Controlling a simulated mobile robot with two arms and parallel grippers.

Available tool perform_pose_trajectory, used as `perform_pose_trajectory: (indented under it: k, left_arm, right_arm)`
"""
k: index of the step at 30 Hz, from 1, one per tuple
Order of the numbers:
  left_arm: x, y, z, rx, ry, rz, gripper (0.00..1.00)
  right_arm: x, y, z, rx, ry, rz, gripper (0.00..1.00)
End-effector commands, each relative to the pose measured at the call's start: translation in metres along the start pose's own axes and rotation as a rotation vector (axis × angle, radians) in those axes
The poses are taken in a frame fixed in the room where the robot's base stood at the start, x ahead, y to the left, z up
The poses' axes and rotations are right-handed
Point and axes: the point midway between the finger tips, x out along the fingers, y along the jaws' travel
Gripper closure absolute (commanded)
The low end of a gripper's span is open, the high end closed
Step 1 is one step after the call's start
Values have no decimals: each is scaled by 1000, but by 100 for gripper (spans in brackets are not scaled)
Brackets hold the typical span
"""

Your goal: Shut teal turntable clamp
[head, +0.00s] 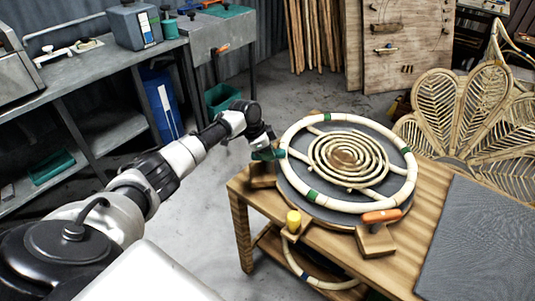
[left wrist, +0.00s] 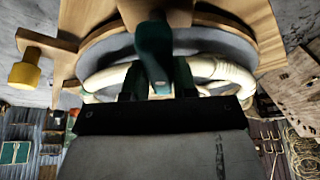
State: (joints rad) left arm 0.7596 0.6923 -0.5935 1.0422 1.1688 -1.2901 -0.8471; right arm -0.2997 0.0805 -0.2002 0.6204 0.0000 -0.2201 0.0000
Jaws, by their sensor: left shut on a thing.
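The teal turntable clamp (head: 268,155) is on a wooden block at the left edge of the round grey turntable (head: 286,186). My left gripper (head: 265,141) is at the clamp, shut on its teal handle. In the left wrist view the teal handle (left wrist: 153,52) rises between the two dark fingers of the left gripper (left wrist: 157,82). A pale rattan ring (head: 334,206) with green bands lies on the turntable, around a rattan spiral (head: 347,160). The fingers hide part of the handle. My right gripper is not in view.
An orange clamp (head: 382,216) and a yellow knob (head: 293,221) are at the near side of the wooden table (head: 246,207). A grey mat (head: 482,240) lies to the right. Leaf-shaped rattan panels (head: 440,110) stand behind. A grey bench (head: 60,85) is at left.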

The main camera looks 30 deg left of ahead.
Motion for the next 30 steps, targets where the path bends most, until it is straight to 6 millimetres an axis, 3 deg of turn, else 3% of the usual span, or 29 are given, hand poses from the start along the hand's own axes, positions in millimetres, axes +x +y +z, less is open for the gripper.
perform_pose_trajectory:
  k: [15, 16, 21, 30]
  left_arm:
    - [0, 0, 0, 21, -2, 9, 96]
    - [0, 0, 0, 21, -2, 9, 71]
    - [0, 0, 0, 20, -1, 8, 47]
    - [-2, 0, 0, 19, -1, 7, 47]
  right_arm:
    - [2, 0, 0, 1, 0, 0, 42]
    - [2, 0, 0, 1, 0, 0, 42]
    - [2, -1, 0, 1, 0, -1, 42]
    - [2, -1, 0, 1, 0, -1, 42]
